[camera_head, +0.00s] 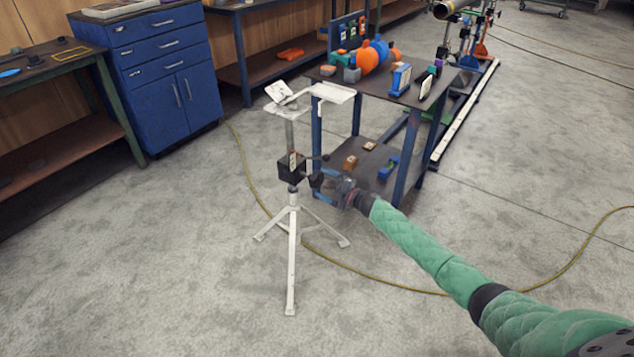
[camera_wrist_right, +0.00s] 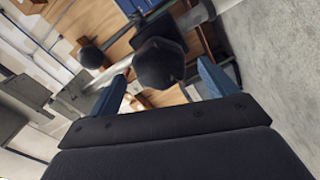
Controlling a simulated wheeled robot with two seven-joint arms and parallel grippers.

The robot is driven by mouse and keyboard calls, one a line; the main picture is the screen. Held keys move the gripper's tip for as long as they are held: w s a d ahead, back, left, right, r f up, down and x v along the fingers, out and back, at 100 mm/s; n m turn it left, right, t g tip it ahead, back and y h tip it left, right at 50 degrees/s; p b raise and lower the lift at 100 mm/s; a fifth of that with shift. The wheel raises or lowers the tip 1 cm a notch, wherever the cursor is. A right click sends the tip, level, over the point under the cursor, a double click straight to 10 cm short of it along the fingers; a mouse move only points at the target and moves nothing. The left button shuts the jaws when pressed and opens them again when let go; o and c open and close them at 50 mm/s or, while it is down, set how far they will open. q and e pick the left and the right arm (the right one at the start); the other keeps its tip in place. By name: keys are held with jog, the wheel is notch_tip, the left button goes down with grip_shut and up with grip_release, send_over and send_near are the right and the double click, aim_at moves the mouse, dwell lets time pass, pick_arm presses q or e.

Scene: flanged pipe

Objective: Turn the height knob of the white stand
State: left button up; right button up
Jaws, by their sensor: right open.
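The white stand (camera_head: 292,228) is upright on three spread legs, with a tray-like top and a black clamp block (camera_head: 290,174) on its column. A black knob (camera_head: 316,181) sticks out from the block towards my right gripper (camera_head: 327,179). In the right wrist view the knob (camera_wrist_right: 159,63) appears large, between and just ahead of my blue right fingers (camera_wrist_right: 162,85). The fingers are open, with visible room on both sides of the knob. A second, smaller black knob (camera_wrist_right: 90,56) shows further left there. My left gripper is out of view.
A dark table (camera_head: 455,95) with blue legs and a lower shelf stands just behind and right of the stand, carrying coloured parts. A blue cabinet (camera_head: 160,85) is at the back left. A yellow hose (camera_head: 360,281) lies on the floor; the front-left floor is clear.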

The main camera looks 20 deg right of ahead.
jog(key=shift+s+d, duration=0.35)
jog(key=shift+s, duration=0.1)
jog(key=shift+s+d, duration=0.3)
jog(key=shift+s, duration=0.15)
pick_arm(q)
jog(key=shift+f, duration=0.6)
